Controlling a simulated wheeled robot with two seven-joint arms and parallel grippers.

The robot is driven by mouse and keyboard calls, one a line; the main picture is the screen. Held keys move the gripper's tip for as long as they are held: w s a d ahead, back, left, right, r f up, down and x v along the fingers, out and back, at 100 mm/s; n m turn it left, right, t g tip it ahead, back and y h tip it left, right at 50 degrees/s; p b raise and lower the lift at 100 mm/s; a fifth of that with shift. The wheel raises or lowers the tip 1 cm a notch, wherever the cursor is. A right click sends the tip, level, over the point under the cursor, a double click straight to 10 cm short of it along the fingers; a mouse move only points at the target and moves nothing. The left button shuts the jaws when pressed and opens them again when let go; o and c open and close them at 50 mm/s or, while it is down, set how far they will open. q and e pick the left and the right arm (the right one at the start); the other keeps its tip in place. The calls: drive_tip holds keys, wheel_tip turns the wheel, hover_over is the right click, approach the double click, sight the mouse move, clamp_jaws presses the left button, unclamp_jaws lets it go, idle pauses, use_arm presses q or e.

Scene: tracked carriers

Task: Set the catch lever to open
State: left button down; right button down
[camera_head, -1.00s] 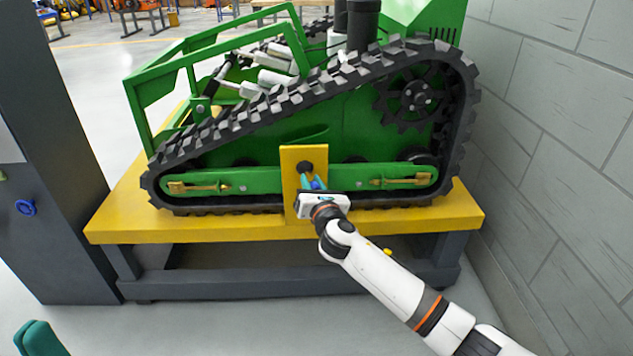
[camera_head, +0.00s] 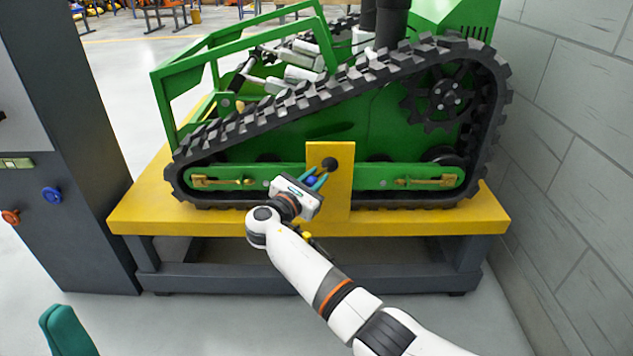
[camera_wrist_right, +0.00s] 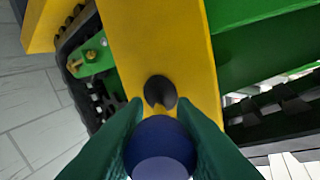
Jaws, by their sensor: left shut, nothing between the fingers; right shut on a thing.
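The catch lever has a black pivot (camera_head: 330,164) on an upright yellow plate (camera_head: 341,198) at the middle of the green tracked carrier. Its blue knob (camera_head: 311,181) lies to the lower left of the pivot. My right gripper (camera_head: 316,180) is shut on this knob with its teal fingers. The right wrist view shows the blue knob (camera_wrist_right: 160,152) between the fingers, with the black pivot (camera_wrist_right: 160,92) beyond it. Most of the lever's shaft is hidden. My left gripper (camera_head: 68,332) shows only as a teal piece at the lower left, shut and away from everything.
The green carrier with its black track (camera_head: 270,120) stands on a yellow-topped bench (camera_head: 140,216). A grey wall (camera_head: 575,150) is close on the right. A dark cabinet (camera_head: 75,220) with blue and orange knobs stands at the left.

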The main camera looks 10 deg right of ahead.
drive_tip(key=shift+w+a, duration=0.1)
drive_tip(key=shift+w, duration=0.05)
drive_tip(key=shift+m+g+h, duration=0.3)
drive_tip(key=shift+g, duration=0.1)
drive_tip(key=c, duration=1.2)
unclamp_jaws()
